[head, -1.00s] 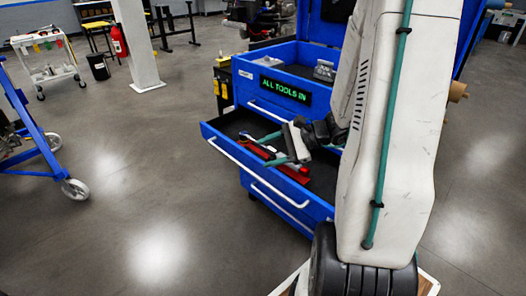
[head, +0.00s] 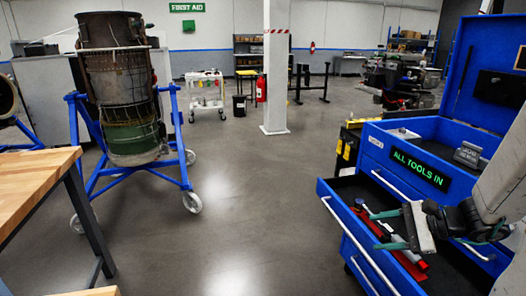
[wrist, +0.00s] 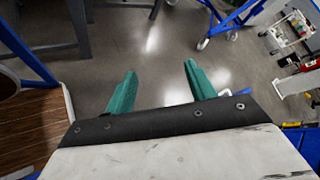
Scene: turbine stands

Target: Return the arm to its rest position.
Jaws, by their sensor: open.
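My gripper (head: 383,230) shows at the right of the head view, over the open drawer (head: 357,258) of the blue tool chest. Its two teal fingers are apart with nothing between them. In the wrist view my gripper (wrist: 160,80) points out over bare floor, its fingers spread. My white arm comes in from the right edge of the head view, and most of it is out of frame.
The open drawer holds red and other tools (head: 408,262). The chest shows a lit "ALL TOOLS IN" sign (head: 420,168). A turbine on a blue wheeled stand (head: 118,90) and a wooden bench (head: 30,180) are left. The floor between (head: 240,220) is clear.

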